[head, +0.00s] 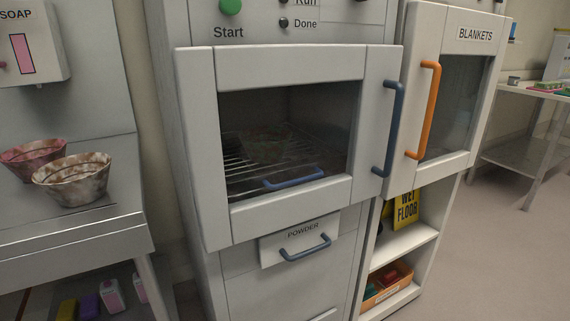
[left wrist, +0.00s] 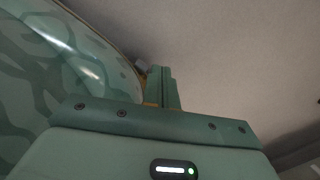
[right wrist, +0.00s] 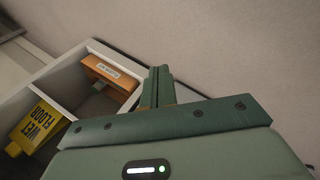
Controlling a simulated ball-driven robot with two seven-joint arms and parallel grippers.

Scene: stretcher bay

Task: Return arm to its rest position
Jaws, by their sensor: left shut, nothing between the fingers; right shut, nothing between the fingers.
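My left gripper (left wrist: 163,88) shows in the left wrist view with its green fingers together and nothing between them. A patterned, curved green surface fills the left of that view, beside the fingers, with plain floor behind. My right gripper (right wrist: 160,87) shows in the right wrist view, also shut and empty. Behind and left of it are the open shelf with an orange bin (right wrist: 110,72) and a yellow wet floor sign (right wrist: 40,125); the fingers appear apart from both. Neither arm is in the head view.
A washer-like cabinet with a glass door (head: 290,213) and blue handle stands ahead; the door looks closed or nearly so. Right of it is the blankets cabinet (head: 479,35) with an orange handle. Two bowls (head: 75,180) sit on the left counter. Floor (head: 480,250) at right is clear.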

